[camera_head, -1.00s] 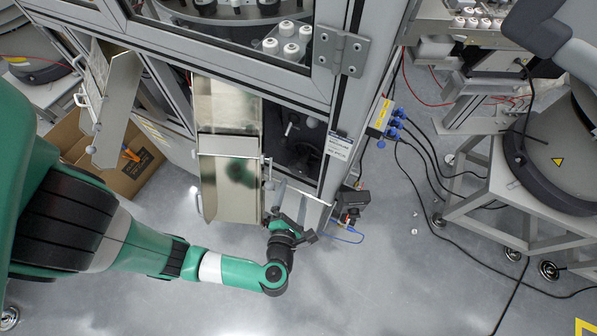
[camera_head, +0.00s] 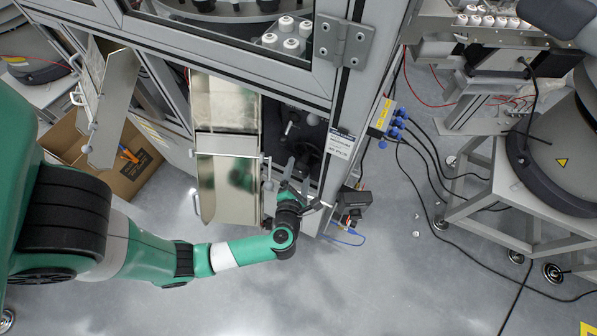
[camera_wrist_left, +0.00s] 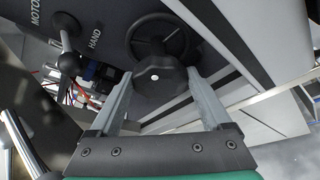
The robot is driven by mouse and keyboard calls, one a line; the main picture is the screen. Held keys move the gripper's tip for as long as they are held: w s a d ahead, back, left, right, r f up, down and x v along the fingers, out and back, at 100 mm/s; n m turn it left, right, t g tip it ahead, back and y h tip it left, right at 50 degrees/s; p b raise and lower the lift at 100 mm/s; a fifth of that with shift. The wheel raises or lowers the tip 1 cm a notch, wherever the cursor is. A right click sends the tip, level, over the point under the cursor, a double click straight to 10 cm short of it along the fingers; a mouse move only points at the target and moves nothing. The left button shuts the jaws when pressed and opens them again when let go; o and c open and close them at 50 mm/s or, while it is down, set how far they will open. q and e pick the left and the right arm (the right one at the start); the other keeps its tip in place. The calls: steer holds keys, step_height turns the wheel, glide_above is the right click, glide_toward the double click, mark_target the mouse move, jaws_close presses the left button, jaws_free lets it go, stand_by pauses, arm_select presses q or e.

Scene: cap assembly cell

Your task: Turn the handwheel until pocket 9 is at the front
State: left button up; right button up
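The black handwheel (camera_wrist_left: 160,78) shows in the left wrist view, with a round lobed knob carrying a white centre dot in front of a spoked rim. My left gripper (camera_wrist_left: 160,102) is open, with one finger low on each side of the knob; I cannot tell whether either touches it. In the head view my left gripper (camera_head: 304,183) is at the dark opening in the cabinet's lower front. The turntable (camera_head: 215,8) shows partly behind the window at the top; no pocket number is readable. My right gripper is not in view.
A lever with a ball knob (camera_wrist_left: 68,62) stands left of the handwheel, near the MOTOR and HAND lettering. A metal chute (camera_head: 227,175) is left of the gripper. A cardboard box (camera_head: 125,165) stands farther left. The floor in front is mostly clear.

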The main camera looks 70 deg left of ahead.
arm_select(q)
steer(key=c, duration=0.5)
steer(key=shift+m, duration=0.3)
steer(key=shift+m+y+p, duration=0.35)
steer(key=shift+m+y, duration=0.15)
steer(key=shift+m, duration=0.2)
steer(key=shift+w+d+f+m+g+y, duration=0.1)
steer(key=shift+f+m+g+y, duration=0.15)
steer(key=shift+m+y, duration=0.6)
steer(key=m, duration=0.2)
steer(key=shift+f+m+y+b, duration=0.1)
steer(key=shift+m+y+b, duration=0.15)
steer(key=shift+m+b, duration=0.15)
steer(key=m+t+y+b, duration=0.1)
steer(key=m, duration=0.2)
steer(key=shift+f+m, duration=0.15)
steer(key=shift+m, duration=0.1)
steer(key=m+t, duration=0.1)
steer(key=m, duration=0.1)
steer(key=m+t+y+b, duration=0.1)
steer(key=m, duration=0.2)
steer(key=shift+f+b, duration=0.1)
steer(key=shift+b, duration=0.2)
steer(key=shift+m, duration=0.4)
